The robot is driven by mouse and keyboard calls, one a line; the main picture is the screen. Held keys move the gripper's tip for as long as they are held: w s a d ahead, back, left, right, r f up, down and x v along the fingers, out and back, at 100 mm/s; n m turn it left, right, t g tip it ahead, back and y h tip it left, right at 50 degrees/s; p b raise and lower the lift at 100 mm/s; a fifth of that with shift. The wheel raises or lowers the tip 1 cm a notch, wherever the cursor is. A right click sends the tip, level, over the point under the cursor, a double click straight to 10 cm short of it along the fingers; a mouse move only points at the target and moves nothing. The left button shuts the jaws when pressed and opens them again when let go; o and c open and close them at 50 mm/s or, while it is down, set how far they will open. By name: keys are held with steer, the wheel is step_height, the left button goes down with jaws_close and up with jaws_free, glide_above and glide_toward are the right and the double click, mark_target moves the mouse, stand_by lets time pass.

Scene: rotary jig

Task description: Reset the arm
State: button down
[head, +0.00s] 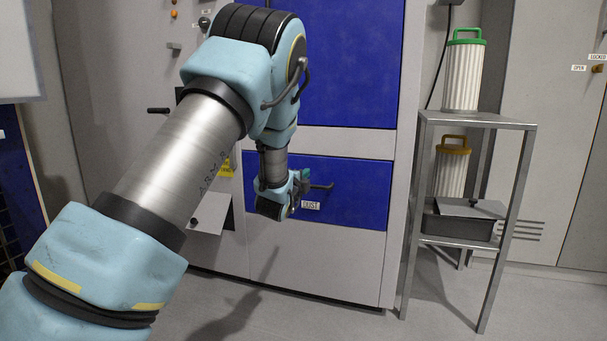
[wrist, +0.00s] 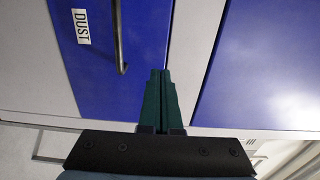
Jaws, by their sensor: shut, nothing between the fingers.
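My arm (head: 175,155) reaches up from the lower left and bends down in front of the grey cabinet in the head view. My gripper (wrist: 159,75) is shut and empty in the wrist view, its two dark green fingers together. They point toward the cabinet front, beside the blue DUST panel (wrist: 150,25). The panel's bar handle (wrist: 118,40) is left of the fingers and apart from them. In the head view the wrist partly covers this panel (head: 355,190), and the fingers are hard to make out.
A metal rack (head: 520,150) stands at the right. It holds a green-topped filter (head: 464,75), an orange-topped filter (head: 451,170) and a grey bin (head: 458,226). A larger blue panel (head: 350,60) is above the DUST panel. The floor (head: 330,322) in front is clear.

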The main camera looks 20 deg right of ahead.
steer(key=s+a+f+n+g+y, duration=0.1)
steer(key=a+f+n+y, duration=0.3)
steer(key=a, duration=0.6)
steer(key=s+a+n+g+y, duration=0.1)
steer(key=a+n+g+y, duration=0.1)
steer(key=a+n, duration=0.55)
steer(key=s+a+f+n+g+y, duration=0.1)
steer(key=a+f+n+y, duration=0.15)
steer(key=a, duration=0.85)
steer(key=s+a+f+n+g+y, duration=0.15)
steer(key=s+a+n+g, duration=0.25)
steer(key=s+a+n, duration=0.5)
steer(key=s+a+n+g+y, duration=0.25)
steer(key=s+a, duration=0.35)
steer(key=s, duration=0.7)
step_height(320, 180, up, 38)
steer(key=g+p, duration=0.1)
steer(key=p, duration=3.7)
steer(key=shift+s+a, duration=0.15)
steer(key=shift+a, duration=0.15)
steer(key=shift+f+h, duration=0.15)
steer(key=shift+h, duration=0.1)
